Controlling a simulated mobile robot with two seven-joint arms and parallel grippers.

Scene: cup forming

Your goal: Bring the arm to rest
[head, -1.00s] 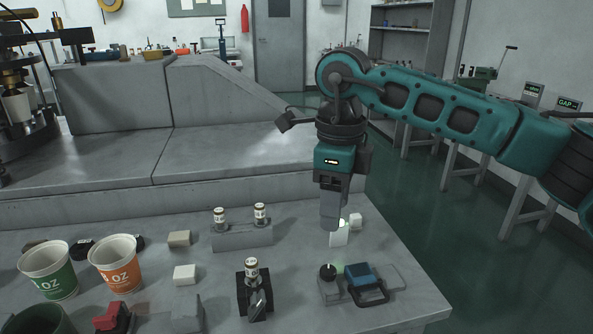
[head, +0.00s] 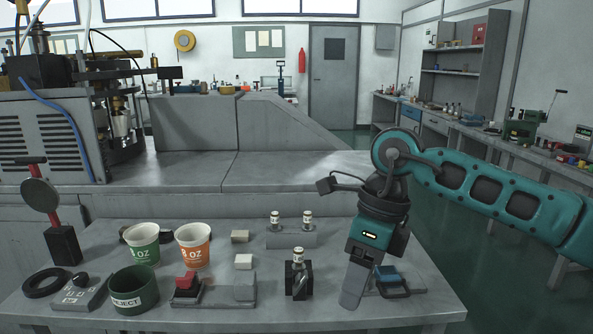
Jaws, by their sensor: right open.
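My right arm (head: 480,187) is teal and comes in from the right. Its gripper (head: 351,293) points down over the right part of the grey table (head: 425,313), its fingers leaning toward the lower left. The jaws are open and I see nothing held in them; the gap between the fingers is hard to make out from this side. The gripper partly hides a blue and black device (head: 389,279) behind it. I cannot tell how high the fingertips are above the table. My left gripper is not in view.
Left of the gripper stands a small vial in a black holder (head: 299,280). Two more vials stand on a grey block (head: 291,240) behind. A green cup (head: 142,244), an orange cup (head: 194,246), a reject bin (head: 134,291) and a red-button box (head: 187,284) are further left.

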